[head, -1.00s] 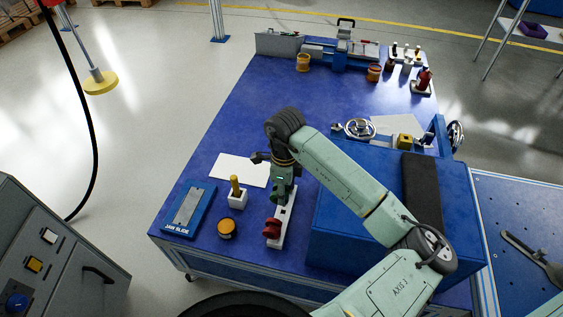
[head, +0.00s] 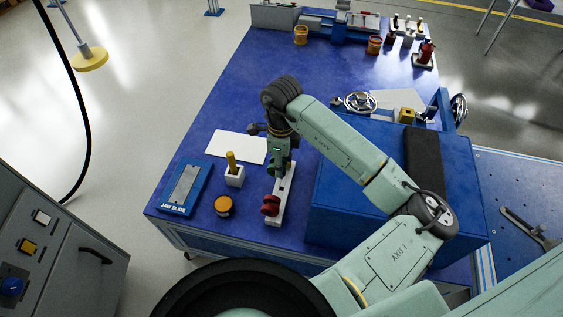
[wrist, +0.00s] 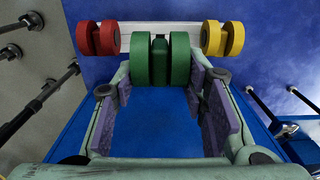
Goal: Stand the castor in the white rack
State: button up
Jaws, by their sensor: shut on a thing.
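A green castor (wrist: 160,60) with two wheels sits between my gripper's fingertips (wrist: 160,78) in the wrist view, and the gripper is shut on it. The white rack (wrist: 139,27) lies just beyond it as a pale strip. A red castor (wrist: 97,38) stands at its left and a yellow castor (wrist: 222,38) at its right, with the green one between them. In the head view my gripper (head: 280,170) is over the far part of the rack (head: 281,198), and the red castor (head: 270,205) is at the near end. Whether the green castor touches the rack is hidden.
Left of the rack are a white block with a yellow peg (head: 234,174), an orange-topped round tin (head: 223,206) and a blue jaw slide tray (head: 184,187). A white sheet (head: 237,147) lies behind. A large blue box (head: 345,215) stands close on the right.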

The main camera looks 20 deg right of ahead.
jog(key=shift+f+b, duration=2.2)
jog(key=shift+f, duration=0.2)
jog(key=shift+b, duration=1.3)
jog(key=shift+a+f+b, duration=0.1)
jog(key=shift+f+b, duration=1.7)
jog(key=shift+b, duration=0.4)
jog(key=o, duration=1.2)
jog(key=shift+f, duration=0.1)
jog(key=shift+c, duration=0.2)
